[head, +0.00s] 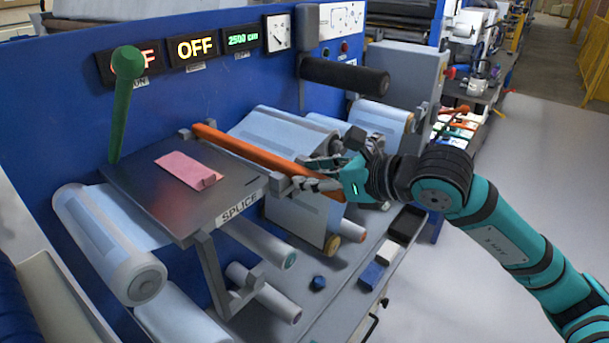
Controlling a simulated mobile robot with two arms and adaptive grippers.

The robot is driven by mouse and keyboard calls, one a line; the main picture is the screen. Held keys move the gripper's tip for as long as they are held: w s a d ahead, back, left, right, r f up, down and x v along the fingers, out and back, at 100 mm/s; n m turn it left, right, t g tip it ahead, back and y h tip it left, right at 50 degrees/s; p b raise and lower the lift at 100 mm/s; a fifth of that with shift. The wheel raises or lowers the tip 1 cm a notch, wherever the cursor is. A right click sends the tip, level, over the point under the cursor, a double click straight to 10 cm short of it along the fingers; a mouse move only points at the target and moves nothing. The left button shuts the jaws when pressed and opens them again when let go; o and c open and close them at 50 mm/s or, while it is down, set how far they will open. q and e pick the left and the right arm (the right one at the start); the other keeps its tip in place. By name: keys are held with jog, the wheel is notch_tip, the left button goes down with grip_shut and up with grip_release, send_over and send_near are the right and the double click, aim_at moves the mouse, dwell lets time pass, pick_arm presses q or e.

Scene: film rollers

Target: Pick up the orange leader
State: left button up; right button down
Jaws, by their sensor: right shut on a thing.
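The orange leader (245,148) is a long, narrow orange bar. It lies at a slant, from the back edge of the splice table (150,207) toward the lower right. My right gripper (318,174) is shut on its right part, with the orange end showing just past the fingers. The leader's left end is near a small grey bracket (186,134) at the table's back corner; I cannot tell whether they touch. My left gripper is not in view.
A pink pad (187,169) lies on the splice table. A green lever (124,95) stands at its left. Film rollers (108,243) surround the table. A blue block (372,276) and black tray (407,224) are on the lower shelf. Open floor lies to the right.

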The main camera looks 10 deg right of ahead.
notch_tip(320, 180, up, 10)
jog(key=shift+f+b, duration=0.2)
jog(key=shift+b, duration=0.65)
notch_tip(320, 180, up, 5)
jog(key=p, duration=0.3)
dwell(0.3)
jog(key=shift+f, duration=0.1)
